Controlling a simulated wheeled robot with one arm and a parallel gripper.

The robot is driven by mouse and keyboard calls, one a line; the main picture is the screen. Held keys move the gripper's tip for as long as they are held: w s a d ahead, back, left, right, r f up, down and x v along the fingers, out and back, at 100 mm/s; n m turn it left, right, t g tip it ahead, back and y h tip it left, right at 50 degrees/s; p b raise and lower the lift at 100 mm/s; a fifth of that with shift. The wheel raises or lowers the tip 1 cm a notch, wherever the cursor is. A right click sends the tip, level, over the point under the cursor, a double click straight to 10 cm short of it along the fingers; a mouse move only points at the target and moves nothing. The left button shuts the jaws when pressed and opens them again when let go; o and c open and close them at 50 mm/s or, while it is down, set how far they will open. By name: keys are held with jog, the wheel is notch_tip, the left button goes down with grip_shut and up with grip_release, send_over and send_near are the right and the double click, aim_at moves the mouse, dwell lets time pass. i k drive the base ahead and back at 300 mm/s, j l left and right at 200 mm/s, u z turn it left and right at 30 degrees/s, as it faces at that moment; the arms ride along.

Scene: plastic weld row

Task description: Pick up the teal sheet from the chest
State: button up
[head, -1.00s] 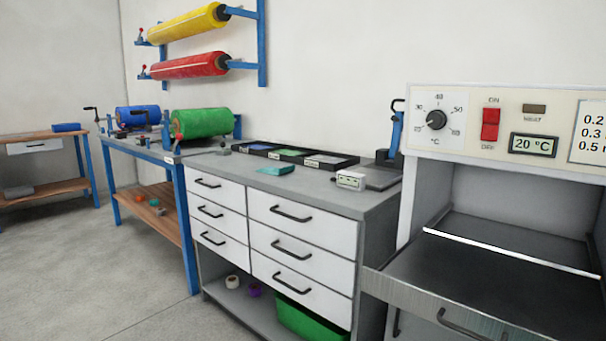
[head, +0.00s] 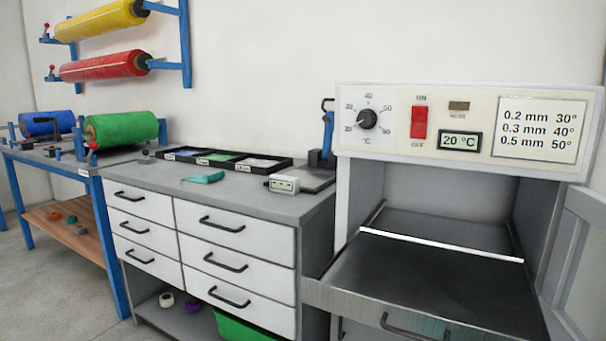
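My gripper is not in view.
Behind the sheet is a black divided tray (head: 226,161). A small white device (head: 284,184) stands to its right. The oven (head: 460,125) with its pulled-out shelf (head: 430,270) is at the right. A blue bench (head: 85,166) with a green roll (head: 120,130) is at the left.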

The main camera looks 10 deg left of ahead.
aim_at(199, 178)
jog(key=j+z, duration=1.3)
jog(key=k+j+z, duration=0.15)
jog(key=j+z, duration=0.15)
jog(key=z, duration=0.15)
